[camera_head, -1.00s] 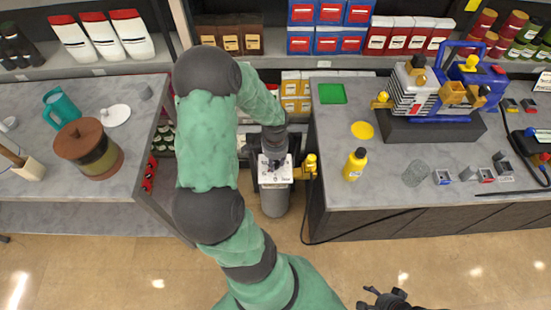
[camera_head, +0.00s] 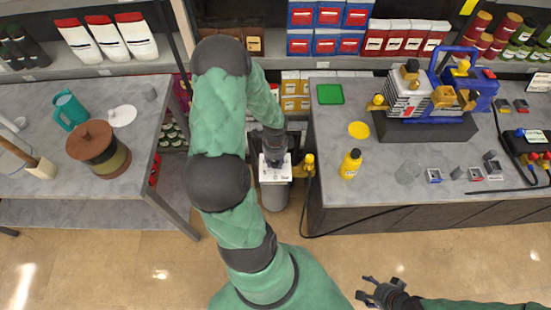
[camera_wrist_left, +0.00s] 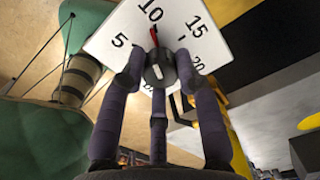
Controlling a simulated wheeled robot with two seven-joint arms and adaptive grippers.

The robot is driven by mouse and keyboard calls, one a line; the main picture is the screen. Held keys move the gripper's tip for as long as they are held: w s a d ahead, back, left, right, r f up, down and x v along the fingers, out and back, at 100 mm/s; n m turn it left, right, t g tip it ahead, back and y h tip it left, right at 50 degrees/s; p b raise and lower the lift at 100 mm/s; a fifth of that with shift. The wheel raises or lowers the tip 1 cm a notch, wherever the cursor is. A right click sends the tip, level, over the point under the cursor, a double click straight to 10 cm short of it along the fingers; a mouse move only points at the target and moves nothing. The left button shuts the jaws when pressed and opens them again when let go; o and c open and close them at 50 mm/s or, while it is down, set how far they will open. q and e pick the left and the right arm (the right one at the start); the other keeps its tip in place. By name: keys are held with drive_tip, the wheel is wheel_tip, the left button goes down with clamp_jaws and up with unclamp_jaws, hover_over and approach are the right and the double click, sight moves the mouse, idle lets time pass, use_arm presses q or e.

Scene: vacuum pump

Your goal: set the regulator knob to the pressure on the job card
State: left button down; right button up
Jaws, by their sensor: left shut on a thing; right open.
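The regulator's white dial plate (camera_head: 275,175) sits on top of a grey cylinder (camera_head: 275,196) in the gap between two counters. In the left wrist view the dial plate (camera_wrist_left: 118,48) shows the numbers 5, 10, 15 and 20, with a red pointer (camera_wrist_left: 153,37) near 10. The dark round knob (camera_wrist_left: 156,74) has a white mark and sits between my left gripper's fingers. My left gripper (camera_head: 274,157) is shut on this knob from above; the fingers also show in the left wrist view (camera_wrist_left: 160,85). My right gripper (camera_head: 367,288) is open and empty over the floor.
A white card (camera_head: 540,81) stands at the far right; its text is too small to read. A yellow valve fitting (camera_head: 308,160) is right beside the dial. The right counter (camera_head: 330,135) holds a pump (camera_head: 430,100) and a yellow bottle (camera_head: 350,164). The left counter (camera_head: 65,190) flanks my arm.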

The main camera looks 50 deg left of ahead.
sight(274, 162)
use_arm(q)
drive_tip(key=shift+s+f+m, duration=0.1)
drive_tip(key=shift+s+m, duration=0.15)
drive_tip(key=shift+m, duration=0.25)
drive_tip(key=c, duration=1.3)
unclamp_jaws()
drive_tip(key=o, duration=0.4)
drive_tip(key=shift+a, duration=0.15)
drive_tip(key=shift+w, duration=0.15)
drive_tip(key=shift+r, duration=0.35)
wheel_tip(274, 162, up, 11)
drive_tip(key=shift+r, duration=0.2)
